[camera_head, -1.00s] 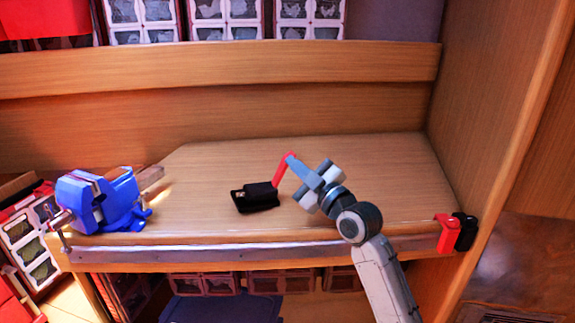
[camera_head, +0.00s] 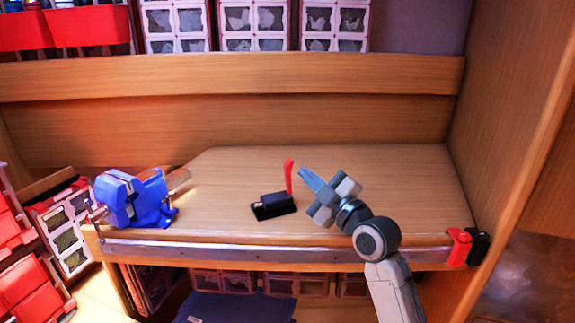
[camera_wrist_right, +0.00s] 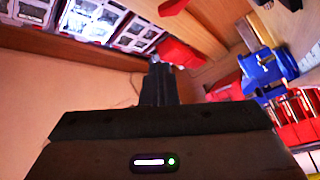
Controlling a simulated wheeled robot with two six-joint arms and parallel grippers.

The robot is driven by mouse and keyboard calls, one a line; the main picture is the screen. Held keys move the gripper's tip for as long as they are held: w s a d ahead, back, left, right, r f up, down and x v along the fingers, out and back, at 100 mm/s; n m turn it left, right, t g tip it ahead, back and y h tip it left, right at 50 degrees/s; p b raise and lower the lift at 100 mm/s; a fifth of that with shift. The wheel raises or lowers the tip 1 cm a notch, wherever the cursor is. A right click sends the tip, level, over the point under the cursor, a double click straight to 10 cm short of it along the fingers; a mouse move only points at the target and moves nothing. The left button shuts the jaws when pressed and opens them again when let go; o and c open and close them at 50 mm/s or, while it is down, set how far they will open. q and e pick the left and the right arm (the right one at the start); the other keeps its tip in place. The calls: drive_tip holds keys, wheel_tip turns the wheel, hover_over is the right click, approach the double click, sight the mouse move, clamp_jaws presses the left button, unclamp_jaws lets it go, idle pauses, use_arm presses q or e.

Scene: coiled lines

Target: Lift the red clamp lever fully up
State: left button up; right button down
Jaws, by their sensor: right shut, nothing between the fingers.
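The red clamp lever (camera_head: 289,177) stands nearly upright from the right end of a black clamp base (camera_head: 273,206) on the wooden bench. My right gripper (camera_head: 304,172) is shut and empty. In the head view its tip is just right of the lever's top, with a small gap between them. My left gripper is not in view.
A blue vise (camera_head: 135,198) sits at the bench's left front. Red and black items (camera_head: 460,246) hang at the right front edge. A tall wooden panel (camera_head: 510,110) closes the right side. The bench behind the clamp is clear.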

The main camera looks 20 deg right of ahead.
wheel_tip(320, 180, up, 2)
drive_tip(key=p, duration=0.4)
hover_over(290, 177)
drive_tip(key=s+a, duration=0.3)
drive_tip(key=shift+n, duration=0.3)
drive_tip(key=d+f, duration=0.1)
drive_tip(key=w+d+f+p, duration=0.1)
drive_tip(key=shift+w+d+f, duration=0.2)
drive_tip(key=shift+d+f, duration=0.1)
drive_tip(key=shift+f, duration=0.05)
